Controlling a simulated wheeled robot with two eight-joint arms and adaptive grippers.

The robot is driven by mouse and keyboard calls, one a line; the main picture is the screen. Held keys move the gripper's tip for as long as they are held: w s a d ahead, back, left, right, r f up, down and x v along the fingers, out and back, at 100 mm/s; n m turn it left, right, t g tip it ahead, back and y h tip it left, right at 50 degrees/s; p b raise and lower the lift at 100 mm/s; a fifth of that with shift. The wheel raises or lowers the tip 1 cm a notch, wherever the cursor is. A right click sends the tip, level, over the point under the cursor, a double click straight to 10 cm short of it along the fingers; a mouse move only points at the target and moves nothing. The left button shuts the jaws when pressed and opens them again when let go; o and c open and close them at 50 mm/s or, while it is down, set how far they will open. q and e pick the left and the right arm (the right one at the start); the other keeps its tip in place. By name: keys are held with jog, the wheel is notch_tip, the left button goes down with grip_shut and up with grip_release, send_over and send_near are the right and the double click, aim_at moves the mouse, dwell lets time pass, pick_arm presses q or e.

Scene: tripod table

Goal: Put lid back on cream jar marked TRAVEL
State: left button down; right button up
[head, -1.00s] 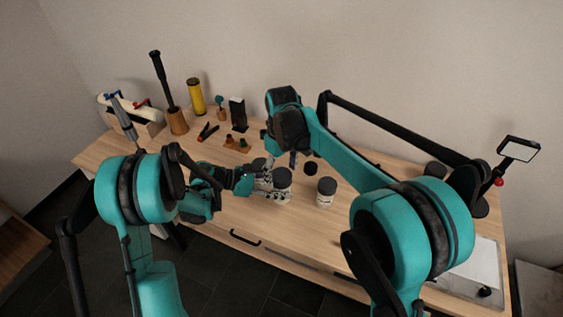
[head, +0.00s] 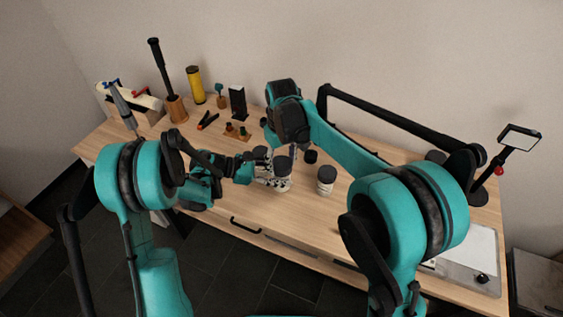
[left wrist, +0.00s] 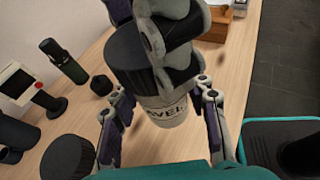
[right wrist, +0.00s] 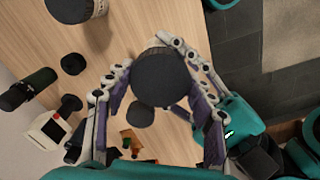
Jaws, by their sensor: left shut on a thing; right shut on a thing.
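My left gripper (head: 272,182) is shut on a white jar (left wrist: 168,113) near the middle of the table. Its label shows letters ending in "VEL"; the rest is hidden. A black ribbed lid (head: 283,164) is over the jar's top; it also shows in the right wrist view (right wrist: 162,76). My right gripper (right wrist: 158,52) is shut on this lid from above. In the left wrist view its fingers (left wrist: 178,45) cover part of the lid. I cannot tell whether the lid is seated or just above the rim.
Another white jar with a black lid (head: 326,182) stands to the right. A dark round top (right wrist: 140,115) sits close behind the held jar. A small black cylinder (head: 310,157) stands behind. Holders and a yellow cylinder (head: 195,85) are at the back left.

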jog(key=m, duration=0.3)
jog(key=o, duration=1.4)
jog(key=shift+r, duration=0.1)
notch_tip(320, 180, up, 12)
jog(key=shift+f, duration=0.1)
jog(key=shift+d, duration=0.1)
